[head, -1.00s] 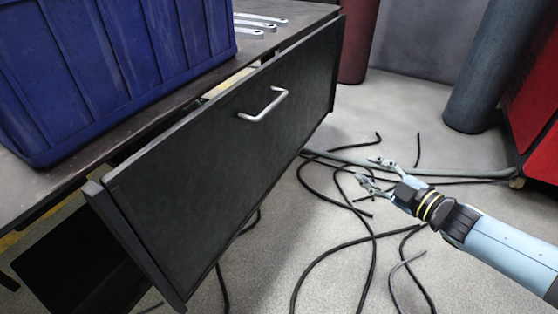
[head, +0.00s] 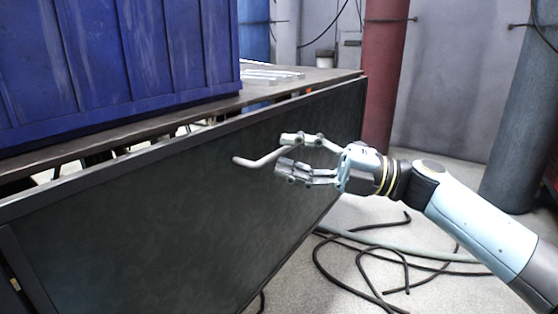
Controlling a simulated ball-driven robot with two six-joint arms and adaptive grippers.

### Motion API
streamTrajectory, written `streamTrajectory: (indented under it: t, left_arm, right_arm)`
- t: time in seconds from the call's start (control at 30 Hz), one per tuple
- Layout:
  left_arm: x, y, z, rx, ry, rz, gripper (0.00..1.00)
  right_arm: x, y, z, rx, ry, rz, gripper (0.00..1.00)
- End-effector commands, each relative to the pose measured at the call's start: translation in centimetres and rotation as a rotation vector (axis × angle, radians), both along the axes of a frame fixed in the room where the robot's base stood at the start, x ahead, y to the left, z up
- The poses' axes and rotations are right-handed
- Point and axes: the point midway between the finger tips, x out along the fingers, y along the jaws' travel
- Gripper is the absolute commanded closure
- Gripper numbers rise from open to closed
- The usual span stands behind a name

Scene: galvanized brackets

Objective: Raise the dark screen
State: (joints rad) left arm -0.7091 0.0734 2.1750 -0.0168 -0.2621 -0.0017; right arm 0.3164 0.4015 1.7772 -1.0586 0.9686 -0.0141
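The dark screen (head: 150,230) is a large, dark flat panel hanging tilted at the front of the table. A metal bar handle (head: 252,161) is on its face. My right gripper (head: 284,152) is at the handle, with one finger above and one below its right part. The fingers are apart; whether they touch the handle I cannot tell. The gripper hides the right end of the handle. My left gripper is not in view.
A blue ribbed crate (head: 110,70) stands on the table (head: 200,112), with several metal brackets (head: 272,75) to its right. Black cables (head: 350,265) lie on the floor. A red cylinder (head: 384,70) and a grey-blue cylinder (head: 522,120) stand behind.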

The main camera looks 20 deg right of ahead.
Motion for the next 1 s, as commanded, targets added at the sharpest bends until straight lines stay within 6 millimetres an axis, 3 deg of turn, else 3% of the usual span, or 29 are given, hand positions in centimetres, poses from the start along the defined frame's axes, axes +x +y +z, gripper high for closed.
streamTrajectory:
  t: [0.2,0.5,0.77,1.0]
  left_arm:
    - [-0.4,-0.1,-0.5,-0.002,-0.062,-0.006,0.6]
    - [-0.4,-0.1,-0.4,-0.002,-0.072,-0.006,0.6]
    - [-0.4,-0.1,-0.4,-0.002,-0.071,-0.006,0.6]
    - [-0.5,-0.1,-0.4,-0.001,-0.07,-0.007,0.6]
  right_arm:
    - [1.1,1.9,0.3,0.001,0.0,0.0,0.66]
    - [1.2,2.1,0.4,0.0,0.001,0.0,0.66]
    - [1.2,2.1,0.4,0.001,0.001,-0.001,1.0]
    - [1.2,2.1,0.4,0.0,0.001,0.0,1.0]
